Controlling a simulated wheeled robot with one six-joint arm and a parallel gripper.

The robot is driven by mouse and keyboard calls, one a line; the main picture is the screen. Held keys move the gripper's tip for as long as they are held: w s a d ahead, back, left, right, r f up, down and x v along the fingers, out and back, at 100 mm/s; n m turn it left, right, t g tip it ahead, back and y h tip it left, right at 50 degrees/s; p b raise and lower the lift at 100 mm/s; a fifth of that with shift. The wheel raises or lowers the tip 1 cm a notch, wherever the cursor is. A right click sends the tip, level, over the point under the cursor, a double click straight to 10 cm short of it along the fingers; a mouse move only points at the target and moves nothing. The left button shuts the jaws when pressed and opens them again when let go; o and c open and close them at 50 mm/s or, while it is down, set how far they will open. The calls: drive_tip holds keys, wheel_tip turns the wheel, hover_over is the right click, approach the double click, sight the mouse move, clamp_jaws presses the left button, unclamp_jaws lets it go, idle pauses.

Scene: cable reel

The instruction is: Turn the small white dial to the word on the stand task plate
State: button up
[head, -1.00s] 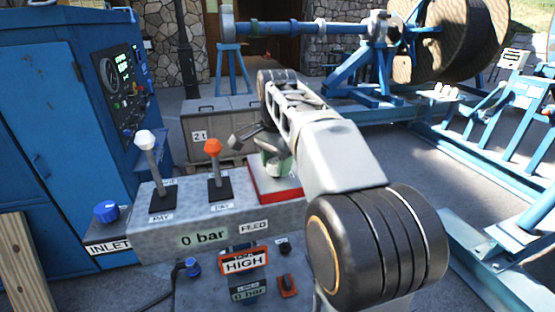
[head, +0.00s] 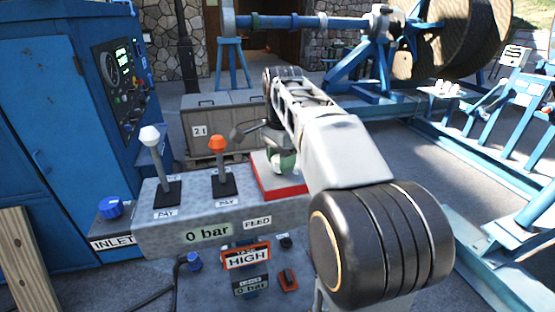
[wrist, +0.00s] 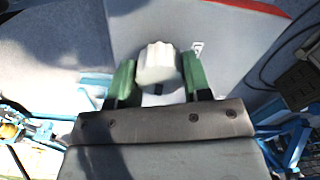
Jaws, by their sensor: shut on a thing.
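The small white dial (wrist: 157,65) shows in the wrist view between the two green fingers of my gripper (wrist: 158,78), which is shut on it. In the head view my gripper (head: 280,160) is over the white panel with a red edge (head: 286,192) on top of the grey console. There the dial is mostly hidden by the gripper and arm. The dial's pointer and most words around it cannot be read. The orange-framed task plate (head: 246,258) on the stand reads HIGH.
A white-knobbed lever (head: 150,137) and an orange-knobbed lever (head: 217,145) stand left of my gripper. A 0 bar display (head: 207,233) is on the console front. A blue cabinet (head: 45,150) is at left, a blue reel frame (head: 430,140) at right.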

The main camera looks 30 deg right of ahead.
drive_tip(key=o, duration=0.7)
drive_tip(key=shift+s+a+r, duration=0.15)
drive_tip(key=shift+s, duration=0.15)
drive_tip(key=shift+o, duration=1.1)
drive_tip(key=shift+w+d, duration=0.1)
drive_tip(key=shift+d, duration=0.25)
wheel_tip(320, 180, up, 14)
drive_tip(key=p, duration=0.2)
drive_tip(key=shift+s, duration=0.35)
drive_tip(key=shift+w+f, duration=0.2)
